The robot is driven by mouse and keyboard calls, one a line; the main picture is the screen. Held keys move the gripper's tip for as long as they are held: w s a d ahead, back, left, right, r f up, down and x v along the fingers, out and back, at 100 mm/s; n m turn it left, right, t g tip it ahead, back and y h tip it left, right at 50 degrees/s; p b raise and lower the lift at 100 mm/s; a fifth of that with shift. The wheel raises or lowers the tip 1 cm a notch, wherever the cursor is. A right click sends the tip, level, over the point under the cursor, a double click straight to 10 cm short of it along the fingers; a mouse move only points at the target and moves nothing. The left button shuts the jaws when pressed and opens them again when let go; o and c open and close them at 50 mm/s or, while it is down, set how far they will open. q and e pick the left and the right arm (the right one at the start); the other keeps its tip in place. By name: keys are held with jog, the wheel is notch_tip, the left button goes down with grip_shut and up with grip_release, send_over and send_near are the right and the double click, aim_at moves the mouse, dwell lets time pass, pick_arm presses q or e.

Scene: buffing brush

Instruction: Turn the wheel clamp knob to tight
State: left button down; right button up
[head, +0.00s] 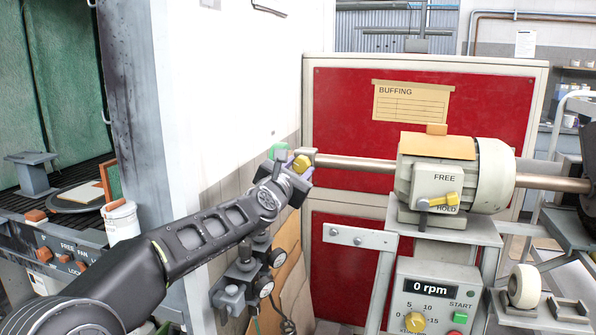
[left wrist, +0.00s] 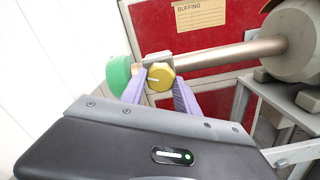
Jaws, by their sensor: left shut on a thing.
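The yellow wheel clamp knob (head: 302,164) sits at the left end of the buffing machine's spindle, beside a green wheel (head: 278,151). In the left wrist view the knob (left wrist: 160,77) shows a pale pointer line, and the green wheel (left wrist: 117,76) is just left of it. My left gripper (head: 297,176) is at the spindle end, its pale purple fingers on either side of the knob and shut on it. The fingers hide part of the knob's sides, and I cannot read any tight or loose marking. My right gripper is not in view.
The spindle (head: 355,163) runs right to the motor (head: 450,170), which has a yellow FREE/HOLD lever (head: 440,201). Below is a control panel (head: 436,295) reading 0 rpm. A white wall (head: 230,90) stands close behind my left arm. A red panel (head: 350,110) backs the machine.

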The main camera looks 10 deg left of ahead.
pick_arm(q)
jog(key=m, duration=0.3)
jog(key=shift+m, duration=0.4)
jog(key=m, duration=0.4)
jog(key=shift+m, duration=0.3)
jog(key=m+p, duration=0.1)
jog(key=m, duration=0.3)
jog(key=shift+r, duration=0.1)
jog(key=m, duration=0.4)
jog(key=shift+p, duration=0.35)
jog(key=m, duration=0.3)
jog(key=shift+m+p, duration=0.35)
jog(key=shift+m, duration=0.05)
jog(key=m, duration=0.3)
jog(key=shift+m+p, duration=0.3)
jog(key=shift+p, duration=0.1)
jog(key=m, duration=0.3)
jog(key=shift+d+m+p, duration=0.1)
jog(key=shift+m+p, duration=0.2)
jog(key=shift+p, duration=0.05)
jog(key=shift+m, duration=1.7)
